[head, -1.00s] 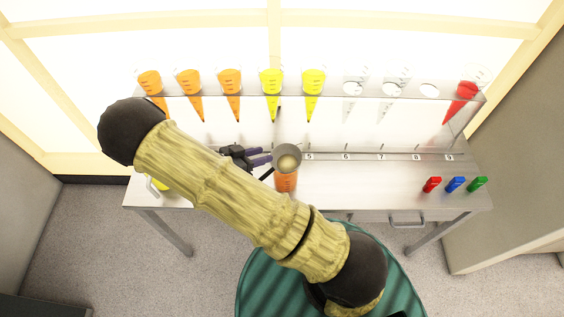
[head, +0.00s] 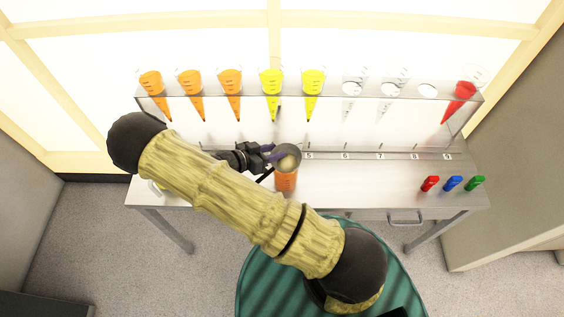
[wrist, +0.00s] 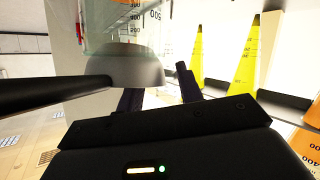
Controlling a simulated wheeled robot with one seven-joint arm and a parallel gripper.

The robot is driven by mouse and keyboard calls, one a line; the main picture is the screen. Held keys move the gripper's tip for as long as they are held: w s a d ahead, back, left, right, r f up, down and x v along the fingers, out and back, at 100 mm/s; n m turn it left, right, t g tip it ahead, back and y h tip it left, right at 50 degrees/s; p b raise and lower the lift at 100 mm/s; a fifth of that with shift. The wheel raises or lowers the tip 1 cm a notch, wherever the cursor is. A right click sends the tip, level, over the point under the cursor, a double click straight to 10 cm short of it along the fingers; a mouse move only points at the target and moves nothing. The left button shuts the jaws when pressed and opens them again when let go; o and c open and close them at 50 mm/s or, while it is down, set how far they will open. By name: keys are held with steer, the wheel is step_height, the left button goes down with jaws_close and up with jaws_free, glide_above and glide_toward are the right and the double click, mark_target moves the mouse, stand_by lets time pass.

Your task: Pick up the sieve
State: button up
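The sieve (head: 289,158) is a grey bowl with a dark handle (head: 266,173). It sits over the top of an orange container (head: 286,182) on the table. In the wrist view the sieve's bowl (wrist: 125,66) is at upper left-centre, its black handle (wrist: 45,93) running to the left edge. My gripper (head: 275,152) is right at the bowl's left side in the head view. In the wrist view its two fingers (wrist: 160,88) stand apart; the bowl hides the end of one finger. I cannot tell whether it touches the bowl.
A clear rack (head: 330,92) behind holds orange, yellow and red cones and several clear ones. Red (head: 430,183), blue (head: 453,183) and green (head: 475,182) small items lie at the table's right.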

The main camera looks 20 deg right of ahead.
steer(key=shift+c, duration=0.3)
jaws_close()
step_height(320, 180, up, 10)
steer(key=shift+b, duration=0.55)
stand_by(0.6)
